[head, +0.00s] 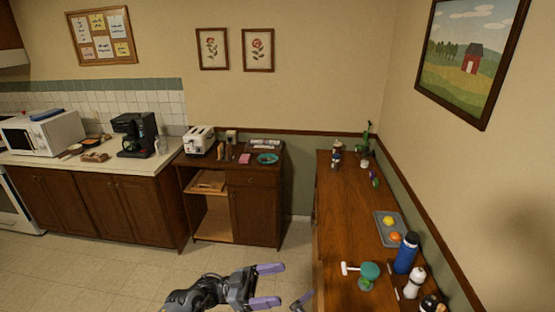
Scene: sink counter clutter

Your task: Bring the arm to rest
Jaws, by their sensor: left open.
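My left gripper (281,284) is at the bottom centre of the head view, over the tiled floor. Its two purple fingers are spread apart and point right, with nothing between them. It is left of the long wooden counter and appears apart from it. A small grey-purple piece (302,300) shows at the bottom edge just right of it; it may be a fingertip of my right gripper, but too little shows to tell its state.
The wooden counter (341,215) at right holds a grey tray (383,225) with fruit, a blue bottle (405,254), a white bottle (414,282) and a green-topped item (369,271). A cabinet (255,208) with a toaster (199,139) stands behind. The floor (130,265) at left is clear.

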